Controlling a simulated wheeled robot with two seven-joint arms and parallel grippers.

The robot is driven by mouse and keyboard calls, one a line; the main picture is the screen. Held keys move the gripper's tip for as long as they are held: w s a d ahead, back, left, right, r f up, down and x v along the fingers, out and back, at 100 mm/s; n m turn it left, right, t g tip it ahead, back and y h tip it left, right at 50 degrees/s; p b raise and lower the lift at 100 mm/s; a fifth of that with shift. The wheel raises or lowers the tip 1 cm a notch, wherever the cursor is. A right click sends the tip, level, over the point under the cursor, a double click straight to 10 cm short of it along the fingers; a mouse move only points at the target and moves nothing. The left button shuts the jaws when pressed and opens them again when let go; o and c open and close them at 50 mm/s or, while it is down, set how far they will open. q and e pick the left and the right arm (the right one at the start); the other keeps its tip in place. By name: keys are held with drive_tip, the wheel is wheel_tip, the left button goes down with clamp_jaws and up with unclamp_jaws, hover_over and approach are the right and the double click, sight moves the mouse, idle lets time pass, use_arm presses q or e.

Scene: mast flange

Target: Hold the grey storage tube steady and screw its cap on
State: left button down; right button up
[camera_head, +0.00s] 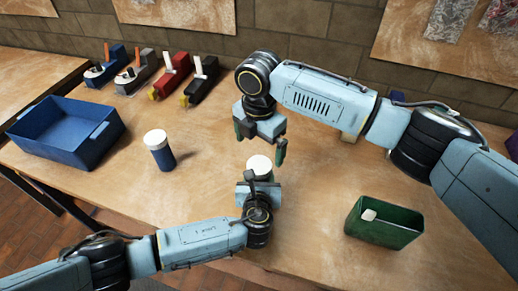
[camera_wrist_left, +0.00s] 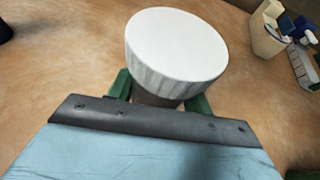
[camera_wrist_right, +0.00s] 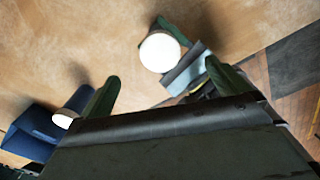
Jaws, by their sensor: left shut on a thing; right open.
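The grey storage tube, mostly hidden, stands upright in my left gripper (camera_head: 259,184), which is shut on it. Its white ribbed cap (camera_head: 259,164) sits at the top, and it fills the middle of the left wrist view (camera_wrist_left: 177,45). A little grey-brown tube body (camera_wrist_left: 157,99) shows under the cap between the green fingers. How tightly the cap is seated cannot be told. My right gripper (camera_head: 261,143) is open and empty, pointing down above the cap. In the right wrist view the cap (camera_wrist_right: 160,52) lies beyond the spread fingers, apart from them.
A blue tube with a white lid (camera_head: 160,150) stands left of my left gripper. A blue bin (camera_head: 65,150) lies further left. A green bin (camera_head: 385,235) with a small pale item is at right. Several hand tools (camera_head: 170,78) stand at the back. Bare tabletop lies between.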

wheel_tip(320, 180, up, 10)
drive_tip(key=shift+f, duration=0.25)
use_arm(q)
drive_tip(key=c, duration=0.6)
unclamp_jaws()
drive_tip(key=shift+o, duration=0.2)
drive_tip(key=p+v, duration=0.2)
drive_tip(key=v, duration=1.1)
drive_tip(key=shift+s, duration=0.15)
use_arm(e)
wheel_tip(320, 180, up, 2)
drive_tip(key=shift+r, duration=0.1)
use_arm(q)
drive_tip(key=shift+r, duration=0.1)
